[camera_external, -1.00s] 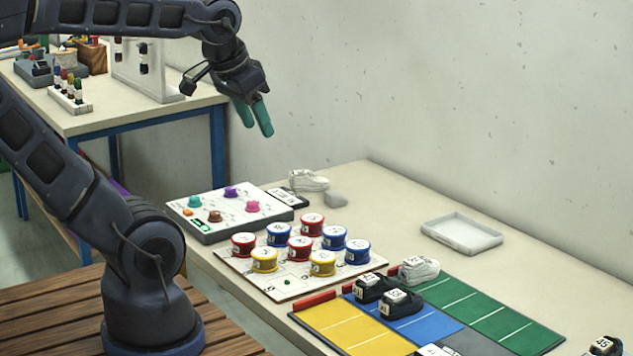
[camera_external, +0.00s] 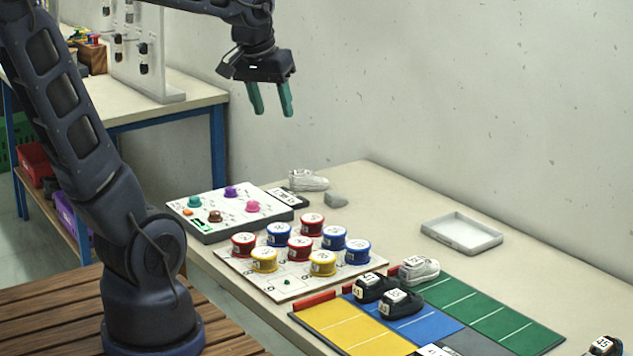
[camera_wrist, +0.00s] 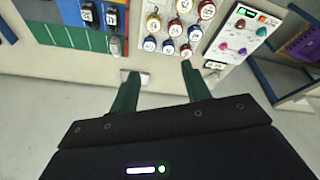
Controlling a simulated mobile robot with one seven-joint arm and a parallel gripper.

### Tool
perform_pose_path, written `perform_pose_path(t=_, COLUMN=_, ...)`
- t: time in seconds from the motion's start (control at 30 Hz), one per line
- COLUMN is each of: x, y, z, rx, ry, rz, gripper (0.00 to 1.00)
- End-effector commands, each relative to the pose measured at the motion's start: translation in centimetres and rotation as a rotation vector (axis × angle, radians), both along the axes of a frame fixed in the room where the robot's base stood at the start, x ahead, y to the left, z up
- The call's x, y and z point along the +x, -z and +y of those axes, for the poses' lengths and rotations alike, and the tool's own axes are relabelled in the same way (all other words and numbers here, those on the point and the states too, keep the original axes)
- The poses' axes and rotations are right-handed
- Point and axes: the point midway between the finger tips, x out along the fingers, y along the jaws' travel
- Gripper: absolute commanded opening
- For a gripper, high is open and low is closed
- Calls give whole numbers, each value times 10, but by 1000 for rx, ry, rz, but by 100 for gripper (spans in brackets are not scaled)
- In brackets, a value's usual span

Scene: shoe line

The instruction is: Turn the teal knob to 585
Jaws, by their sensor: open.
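The teal knob (camera_external: 193,201) sits at the back left of a white control panel (camera_external: 207,228) on the table, with purple, brown and pink knobs beside it. In the wrist view the teal knob (camera_wrist: 262,32) is at the upper right of the panel. My gripper (camera_external: 271,112) hangs in the air well above the panel, fingers pointing down, open and empty. Its fingers (camera_wrist: 158,85) also show in the wrist view, wide apart, touching nothing.
A board of red, blue and yellow round pieces (camera_external: 285,290) lies right in front of the panel. Shoes stand on coloured mats (camera_external: 365,325) and a white shoe (camera_external: 308,180) behind the panel. A grey tray (camera_external: 462,236) sits farther right, with bare tabletop around it.

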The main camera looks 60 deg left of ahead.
Motion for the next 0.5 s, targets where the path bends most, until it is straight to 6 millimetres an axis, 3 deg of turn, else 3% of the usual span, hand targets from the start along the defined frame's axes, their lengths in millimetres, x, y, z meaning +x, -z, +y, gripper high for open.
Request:
perform_pose_path(t=0.2, x=40, y=13, z=54, rx=-49, ry=-266, rz=46, gripper=48)
perform_pose_path(t=0.5, x=78, y=43, z=142, rx=-115, ry=-632, rz=96, gripper=48)
